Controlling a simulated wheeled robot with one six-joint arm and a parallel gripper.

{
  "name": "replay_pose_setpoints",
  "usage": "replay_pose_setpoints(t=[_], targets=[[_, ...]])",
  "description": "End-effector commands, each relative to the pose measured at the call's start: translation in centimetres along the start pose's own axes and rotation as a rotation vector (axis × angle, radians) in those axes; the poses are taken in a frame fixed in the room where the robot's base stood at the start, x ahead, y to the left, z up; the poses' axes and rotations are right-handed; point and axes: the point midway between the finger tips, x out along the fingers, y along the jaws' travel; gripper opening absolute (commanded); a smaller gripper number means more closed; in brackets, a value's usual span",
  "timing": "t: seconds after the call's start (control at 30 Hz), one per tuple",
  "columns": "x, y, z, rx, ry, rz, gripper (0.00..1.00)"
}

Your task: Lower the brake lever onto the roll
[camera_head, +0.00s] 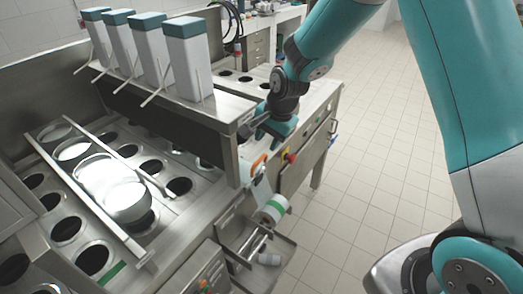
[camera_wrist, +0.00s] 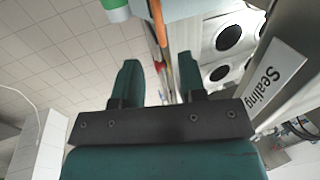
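The roll (camera_head: 271,208), white with a green band, sits on the front side of the machine. A slim orange bar (camera_head: 258,164), which looks like the brake lever, stands above and behind the roll. It also shows in the wrist view (camera_wrist: 161,38), pointing between my fingers from beyond their tips. The roll's edge shows at the top left of the wrist view (camera_wrist: 117,9). My gripper (camera_head: 262,133) is above the orange bar by the machine's corner. In the wrist view my gripper (camera_wrist: 160,82) has its two fingers apart with nothing between them.
The steel machine (camera_head: 237,112) has a cup plate with round holes (camera_head: 180,186) and several white dispensers (camera_head: 188,60) on its shelf. A red knob (camera_head: 290,157) is on its side. A "Sealing" label (camera_wrist: 268,87) is at the right. Tiled floor (camera_head: 400,150) lies clear.

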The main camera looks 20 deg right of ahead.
Motion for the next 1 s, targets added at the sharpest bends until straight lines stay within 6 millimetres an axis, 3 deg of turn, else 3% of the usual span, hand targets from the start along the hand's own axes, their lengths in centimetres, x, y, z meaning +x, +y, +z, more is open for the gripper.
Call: replay_pose_setpoints(t=[0.2, 0.33, 0.5, 0.77, 0.93, 1.0], targets=[[4.2, 0.1, 0.1, -0.001, -0.002, 0.003, 0.38], [5.9, 0.0, 0.0, -0.001, -0.001, 0.001, 0.38], [7.0, 0.0, 0.0, -0.001, -0.001, 0.0, 0.38], [7.2, 0.0, 0.0, -0.001, 0.0, -0.001, 0.38], [7.2, 0.0, 0.0, -0.002, 0.0, -0.001, 0.04], [7.2, 0.0, 0.0, -0.002, 0.0, -0.001, 0.0]])
